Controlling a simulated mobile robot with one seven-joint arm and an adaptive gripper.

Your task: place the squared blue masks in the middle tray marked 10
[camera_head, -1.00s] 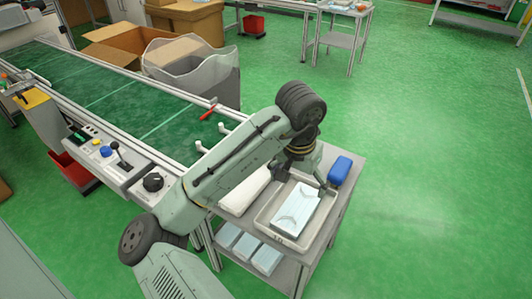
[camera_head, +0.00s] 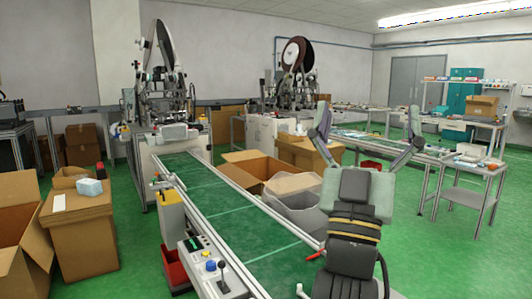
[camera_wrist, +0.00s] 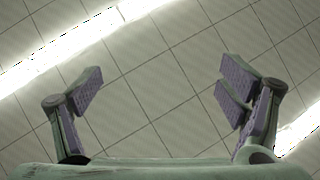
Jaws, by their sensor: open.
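My gripper (camera_head: 368,122) is raised and points upward, its two fingers spread wide with nothing between them. In the wrist view my gripper (camera_wrist: 162,88) is open against the ceiling, with no mask or tray in sight. A light blue block (camera_head: 89,187), possibly a stack of masks, sits on a cardboard box at the left, far from my gripper. The metal tray with a pale mask stack seen earlier is not visible now. I cannot see any tray marked 10.
The green conveyor (camera_head: 225,213) runs from the machines toward the front. An open carton (camera_head: 250,165) and a bagged bin (camera_head: 293,195) stand beside it. A metal side table (camera_head: 462,196) stands at the right. Green floor is clear at the lower right.

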